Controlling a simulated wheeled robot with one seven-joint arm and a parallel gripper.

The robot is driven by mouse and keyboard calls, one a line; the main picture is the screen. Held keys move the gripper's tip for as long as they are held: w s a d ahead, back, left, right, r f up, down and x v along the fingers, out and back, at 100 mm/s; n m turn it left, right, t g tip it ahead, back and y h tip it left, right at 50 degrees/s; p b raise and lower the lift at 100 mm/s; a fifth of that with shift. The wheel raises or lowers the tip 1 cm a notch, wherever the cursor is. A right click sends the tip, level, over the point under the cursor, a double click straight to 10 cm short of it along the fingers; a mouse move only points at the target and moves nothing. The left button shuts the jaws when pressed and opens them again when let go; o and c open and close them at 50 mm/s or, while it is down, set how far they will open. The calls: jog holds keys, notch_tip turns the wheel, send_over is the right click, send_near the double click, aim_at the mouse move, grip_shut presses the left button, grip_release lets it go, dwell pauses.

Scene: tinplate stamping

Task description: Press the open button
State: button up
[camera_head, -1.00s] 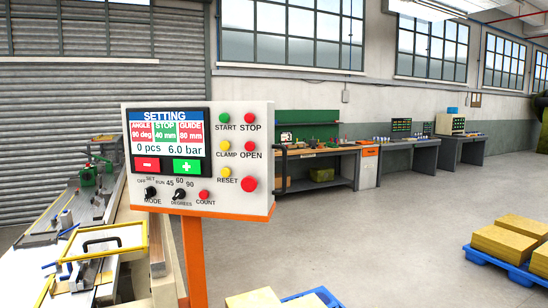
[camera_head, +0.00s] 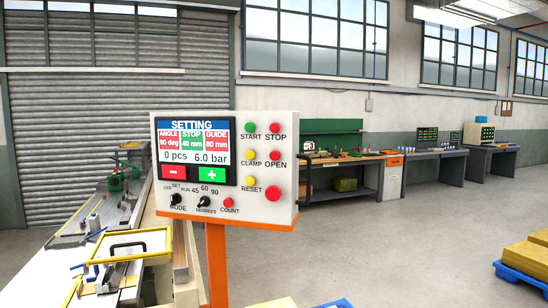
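The control panel (camera_head: 222,219) stands on an orange post left of the middle, facing me. Its red OPEN button (camera_head: 275,155) sits in the right column, above the OPEN label and below the red STOP button (camera_head: 275,128). The yellow CLAMP button (camera_head: 250,154) is just left of it. A larger red button (camera_head: 272,194) is below, right of the yellow RESET button (camera_head: 250,182). The screen (camera_head: 194,140) reads 90 deg, 40 mm, 80 mm, 0 pcs and 6.0 bar. My gripper is not in view.
A machine bench (camera_head: 100,262) with a yellow-framed guard (camera_head: 128,243) stands left of the panel. Blue pallets with yellow stacks (camera_head: 528,257) lie at the lower right and bottom middle. Workbenches line the far wall. The floor (camera_head: 400,240) right of the panel is largely clear.

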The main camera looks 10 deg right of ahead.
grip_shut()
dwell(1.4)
